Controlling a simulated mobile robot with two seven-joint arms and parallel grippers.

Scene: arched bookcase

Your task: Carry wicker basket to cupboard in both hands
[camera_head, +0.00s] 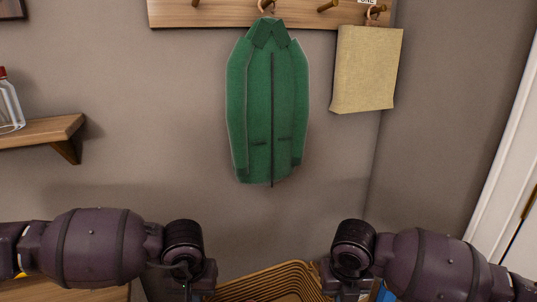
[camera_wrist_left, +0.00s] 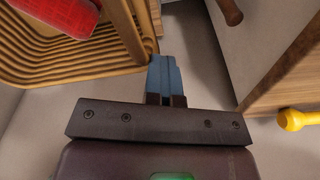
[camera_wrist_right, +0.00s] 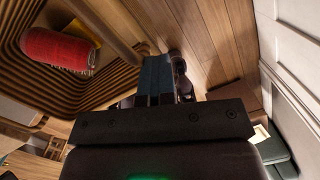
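The wicker basket (camera_head: 268,284) is between my two arms at the bottom of the head view, with only its upper part showing. A red rounded object lies in it, seen in the left wrist view (camera_wrist_left: 62,12) and the right wrist view (camera_wrist_right: 58,48). My left gripper (camera_wrist_left: 164,65) has its blue fingers together at the basket's edge (camera_wrist_left: 90,62). My right gripper (camera_wrist_right: 156,65) has its fingers together at the opposite edge (camera_wrist_right: 118,35). Both appear shut on the basket's rim, though the contact is partly hidden. I cannot identify the cupboard in these views.
A green coat (camera_head: 268,105) and a tan bag (camera_head: 367,70) hang from a peg board (camera_head: 230,15) on the wall ahead. A wooden shelf (camera_head: 45,131) with a bottle (camera_head: 9,105) is at left. A white door frame (camera_head: 505,150) is at right.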

